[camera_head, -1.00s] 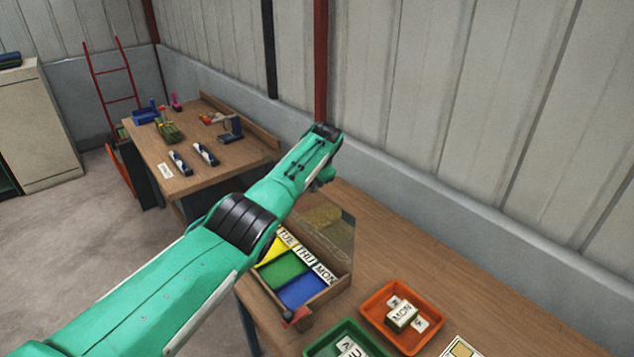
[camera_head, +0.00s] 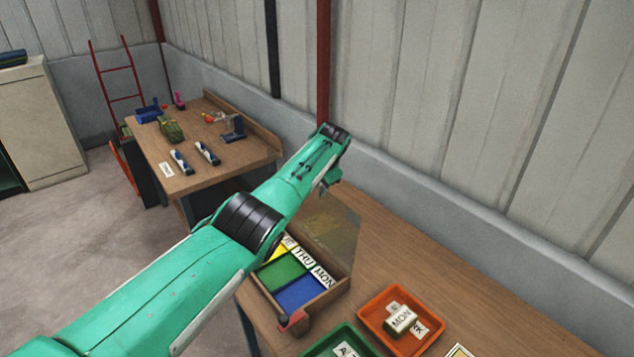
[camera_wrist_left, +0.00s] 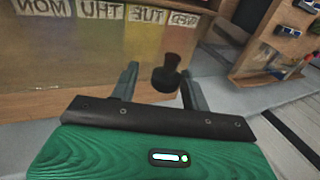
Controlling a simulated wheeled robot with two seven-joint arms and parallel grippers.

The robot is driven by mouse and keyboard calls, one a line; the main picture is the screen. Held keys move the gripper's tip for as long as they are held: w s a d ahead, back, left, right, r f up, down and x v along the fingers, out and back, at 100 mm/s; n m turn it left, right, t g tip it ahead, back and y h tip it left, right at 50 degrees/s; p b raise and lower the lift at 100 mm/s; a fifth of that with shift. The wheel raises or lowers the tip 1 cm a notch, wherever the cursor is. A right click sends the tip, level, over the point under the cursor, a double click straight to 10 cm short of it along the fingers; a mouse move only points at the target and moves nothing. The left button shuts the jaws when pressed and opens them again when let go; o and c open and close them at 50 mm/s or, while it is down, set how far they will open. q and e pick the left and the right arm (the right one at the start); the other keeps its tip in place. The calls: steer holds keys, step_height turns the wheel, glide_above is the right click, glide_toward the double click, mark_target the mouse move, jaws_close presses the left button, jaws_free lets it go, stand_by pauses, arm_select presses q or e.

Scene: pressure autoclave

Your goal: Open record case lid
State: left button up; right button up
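The record case (camera_head: 322,298) is a wooden box on the near bench with yellow, green and blue compartments and day labels along its back. Its clear amber lid (camera_head: 338,232) stands raised behind the labels; my arm hides part of it. In the left wrist view the lid (camera_wrist_left: 70,55) shows the labels through it, mirrored. A dark knob (camera_wrist_left: 167,77) shows between the spread fingers of my left gripper (camera_wrist_left: 158,82), with gaps at both sides. The left gripper is open; in the head view its fingers are mostly hidden behind the wrist. My right gripper is not in view.
An orange tray (camera_head: 372,317) with label blocks and a green tray (camera_head: 318,348) stand right of the case. The bench top behind them is clear. A second bench (camera_head: 215,175) with tools stands at the back left. A metal wall (camera_head: 450,110) runs behind both.

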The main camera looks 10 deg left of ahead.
arm_select(q)
steer(key=shift+r, duration=0.2)
steer(key=b+v, duration=0.3)
steer(key=v, duration=1)
steer(key=shift+r, duration=0.25)
steer(key=shift+d, duration=0.15)
